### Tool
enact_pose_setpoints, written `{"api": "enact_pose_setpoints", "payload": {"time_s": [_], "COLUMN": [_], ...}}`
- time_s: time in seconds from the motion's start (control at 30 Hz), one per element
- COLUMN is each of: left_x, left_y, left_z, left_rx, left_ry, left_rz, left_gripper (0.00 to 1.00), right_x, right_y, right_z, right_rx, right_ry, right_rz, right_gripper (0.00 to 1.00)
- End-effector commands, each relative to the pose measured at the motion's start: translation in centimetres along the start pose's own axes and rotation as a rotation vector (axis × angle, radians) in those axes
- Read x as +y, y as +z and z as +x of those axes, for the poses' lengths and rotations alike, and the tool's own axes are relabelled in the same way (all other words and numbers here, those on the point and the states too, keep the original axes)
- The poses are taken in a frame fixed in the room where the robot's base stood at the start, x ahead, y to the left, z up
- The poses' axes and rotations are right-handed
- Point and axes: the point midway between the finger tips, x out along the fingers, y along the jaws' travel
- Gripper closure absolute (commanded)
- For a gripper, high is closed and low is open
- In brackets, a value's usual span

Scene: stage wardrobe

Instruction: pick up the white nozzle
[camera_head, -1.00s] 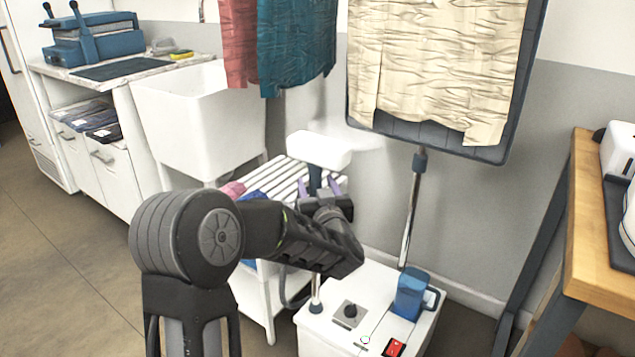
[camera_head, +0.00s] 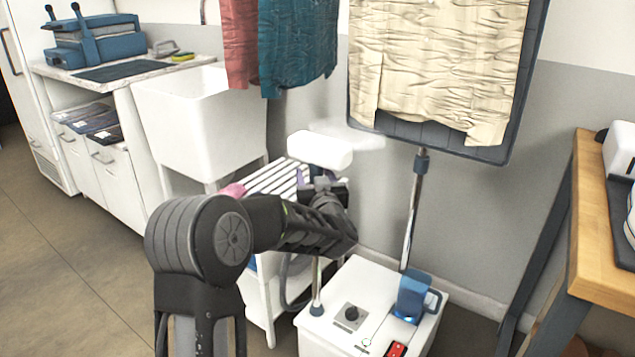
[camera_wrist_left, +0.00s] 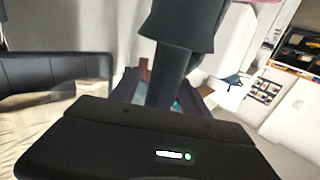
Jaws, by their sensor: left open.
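The white nozzle (camera_head: 320,150) is a rounded white head at the centre of the head view, with pale steam at its right. Its dark neck is mostly hidden behind my left gripper (camera_head: 322,184), which is just below the head. In the left wrist view a dark upright stem (camera_wrist_left: 166,82) with a wider top stands in front of my left gripper, between its purplish fingers. The jaws are open; I cannot tell whether they touch the stem. My right gripper is out of view.
A white steamer base (camera_head: 345,285) with a knob, red switch and blue tank (camera_head: 413,297) stands below. A slatted white stand (camera_head: 275,180) is behind the arm. A pole (camera_head: 413,215) holds a board with a cream garment (camera_head: 430,70). A wooden table (camera_head: 590,210) is at right.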

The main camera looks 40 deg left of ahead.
Motion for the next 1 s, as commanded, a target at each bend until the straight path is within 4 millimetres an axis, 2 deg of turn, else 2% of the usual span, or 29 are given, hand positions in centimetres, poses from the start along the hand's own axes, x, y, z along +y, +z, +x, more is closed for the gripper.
{"api": "enact_pose_setpoints", "payload": {"time_s": [0.37,1.0], "left_x": [0.00,0.00], "left_y": [-0.03,-0.02], "left_z": [-0.03,-0.03], "left_rx": [0.001,0.000], "left_ry": [0.000,0.000], "left_rz": [0.000,0.000], "left_gripper": [0.47,0.99], "right_x": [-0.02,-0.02], "right_y": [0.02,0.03], "right_z": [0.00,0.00], "right_rx": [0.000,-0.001], "right_ry": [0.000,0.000], "right_rz": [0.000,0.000], "right_gripper": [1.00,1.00]}}
